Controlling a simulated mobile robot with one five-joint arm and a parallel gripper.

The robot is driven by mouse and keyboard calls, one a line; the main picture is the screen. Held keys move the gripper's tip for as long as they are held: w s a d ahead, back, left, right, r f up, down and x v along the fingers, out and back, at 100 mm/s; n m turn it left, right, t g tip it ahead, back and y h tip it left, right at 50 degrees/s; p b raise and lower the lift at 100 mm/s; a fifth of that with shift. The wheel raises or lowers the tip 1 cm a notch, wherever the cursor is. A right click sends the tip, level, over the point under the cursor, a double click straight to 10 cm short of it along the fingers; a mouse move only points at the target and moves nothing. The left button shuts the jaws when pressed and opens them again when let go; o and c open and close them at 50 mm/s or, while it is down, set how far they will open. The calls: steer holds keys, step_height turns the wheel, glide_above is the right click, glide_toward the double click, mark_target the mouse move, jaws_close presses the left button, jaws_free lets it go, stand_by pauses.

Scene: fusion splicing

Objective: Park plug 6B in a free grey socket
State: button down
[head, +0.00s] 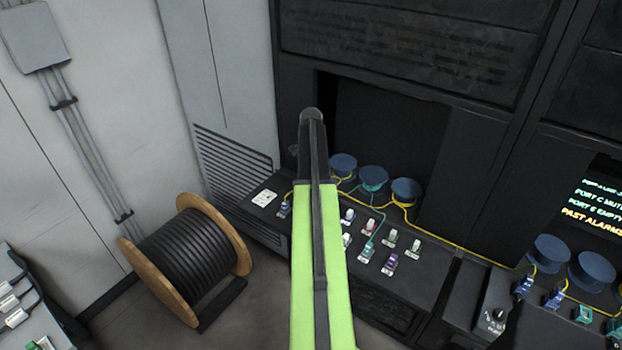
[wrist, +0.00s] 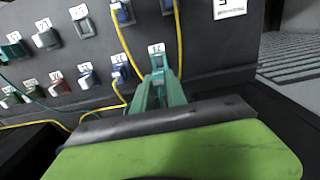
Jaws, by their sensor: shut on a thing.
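In the wrist view my gripper (wrist: 159,90), with teal fingers, is shut on a small plug (wrist: 157,62). A white tag (wrist: 155,48) shows just above it, but I cannot read it as 6B for sure. The plug is close to the dark panel face; I cannot tell whether it is seated or apart from it. Yellow cables run down beside and behind the fingers. In the head view my gripper is hidden behind my green arm. Labelled sockets with coloured plugs stand in rows on the panel, among them a grey one (wrist: 45,36), whose tag is too blurred to read.
A blue plug (wrist: 121,14) and another blue plug (wrist: 119,72) sit close left of the gripper. In the head view a cable drum (head: 185,262) stands on the floor at left. Blue round reels (head: 373,178) line the ledge behind the sockets. A display (head: 590,205) is at right.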

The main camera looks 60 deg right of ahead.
steer(key=s+a+f+b, duration=0.1)
steer(key=s+a, duration=0.2)
steer(key=s, duration=0.1)
steer(key=s+a+f+b, duration=0.1)
steer(key=s+a, duration=0.3)
steer(key=s+a+f+b, duration=0.2)
steer(key=s+a, duration=0.1)
steer(key=s, duration=0.1)
steer(key=shift+s+a, duration=0.3)
steer(key=shift+s, duration=0.1)
steer(key=shift+f+b, duration=1.2)
steer(key=shift+f+b, duration=0.55)
stand_by(0.6)
steer(key=shift+r, duration=0.1)
steer(key=c, duration=1.3)
jaws_free()
steer(key=shift+r, duration=0.1)
